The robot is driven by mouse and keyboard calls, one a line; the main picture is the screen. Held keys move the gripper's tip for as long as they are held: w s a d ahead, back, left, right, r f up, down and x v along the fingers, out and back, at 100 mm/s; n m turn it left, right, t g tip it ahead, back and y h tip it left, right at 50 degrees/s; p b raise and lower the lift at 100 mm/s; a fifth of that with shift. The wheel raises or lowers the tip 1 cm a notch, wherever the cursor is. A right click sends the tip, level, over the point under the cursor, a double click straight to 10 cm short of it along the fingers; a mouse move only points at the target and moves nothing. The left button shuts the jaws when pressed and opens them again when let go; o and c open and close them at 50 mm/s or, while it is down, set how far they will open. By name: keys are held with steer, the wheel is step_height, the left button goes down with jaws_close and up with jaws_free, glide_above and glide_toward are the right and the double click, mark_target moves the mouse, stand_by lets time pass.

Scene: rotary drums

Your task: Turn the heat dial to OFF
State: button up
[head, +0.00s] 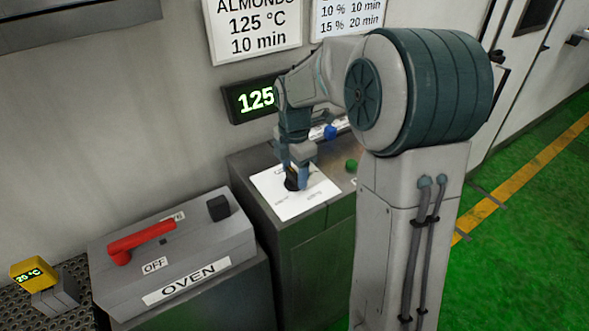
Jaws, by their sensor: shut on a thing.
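The heat dial (291,184) is a small black knob on a white plate (316,197) on top of a grey cabinet. My gripper (294,175) points down over the plate and is shut on the dial, one finger on each side. The fingers hide much of the knob, so I cannot tell where it points. The markings on the plate are too small to read. A wall display (257,98) behind it shows green digits 125, with its right part hidden by my arm.
Left of the cabinet is a grey OVEN box (185,245) with a red lever (141,242), an OFF label and a black knob (218,208). A yellow 20 °C readout (33,272) stands farther left. A blue knob (330,132) and green button (351,165) sit near my gripper.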

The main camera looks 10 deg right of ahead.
mark_target(294, 173)
steer(key=shift+w+a+r, duration=0.1)
steer(key=o, duration=1)
step_height(294, 173, up, 14)
steer(key=shift+f+b, duration=0.1)
steer(key=shift+b, duration=0.25)
